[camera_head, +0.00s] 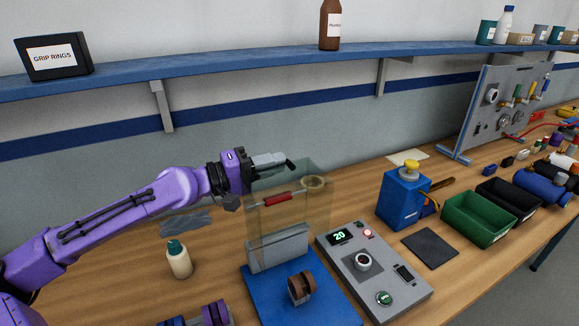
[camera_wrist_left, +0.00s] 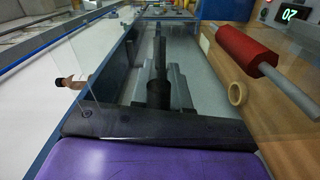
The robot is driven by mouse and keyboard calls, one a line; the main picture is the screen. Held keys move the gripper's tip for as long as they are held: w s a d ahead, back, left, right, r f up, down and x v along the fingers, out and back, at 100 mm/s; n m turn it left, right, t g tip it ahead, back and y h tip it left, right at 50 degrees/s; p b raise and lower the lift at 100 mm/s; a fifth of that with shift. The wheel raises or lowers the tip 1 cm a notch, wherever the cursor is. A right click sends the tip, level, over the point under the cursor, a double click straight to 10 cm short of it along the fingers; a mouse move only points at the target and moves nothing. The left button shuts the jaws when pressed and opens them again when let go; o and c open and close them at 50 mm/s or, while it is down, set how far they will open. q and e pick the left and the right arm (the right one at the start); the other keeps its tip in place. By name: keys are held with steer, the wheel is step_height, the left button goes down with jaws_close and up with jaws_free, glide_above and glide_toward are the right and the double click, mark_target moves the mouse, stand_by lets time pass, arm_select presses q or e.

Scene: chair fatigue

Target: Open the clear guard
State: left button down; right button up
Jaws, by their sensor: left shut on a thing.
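The clear guard (camera_head: 262,222) is a transparent panel with a red grip (camera_head: 278,198) on a bar. It stands about upright over a grey block on a blue base (camera_head: 252,288). My left gripper (camera_head: 279,161) is at the guard's upper edge, shut on it; the exact contact is hard to see through the clear material. In the left wrist view the fingers (camera_wrist_left: 159,72) are close together, with the red grip (camera_wrist_left: 245,50) off to their right. My right gripper is not in view.
A control box (camera_head: 372,270) with a lit display reading 20 stands right of the base. A bottle (camera_head: 179,260) stands to the left. A tan ring (camera_head: 313,182) lies behind the guard. A blue shelf (camera_head: 240,62) runs above. Green (camera_head: 478,217) and black bins sit right.

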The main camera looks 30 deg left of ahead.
arm_select(q)
steer(key=shift+w+a+f, duration=0.15)
steer(key=shift+a+f, duration=0.05)
stand_by(0.4)
steer(key=c, duration=1.2)
jaws_free()
steer(key=shift+o, duration=0.4)
steer(key=shift+a, duration=0.15)
steer(key=shift+s+a, duration=0.1)
steer(key=shift+s, duration=0.1)
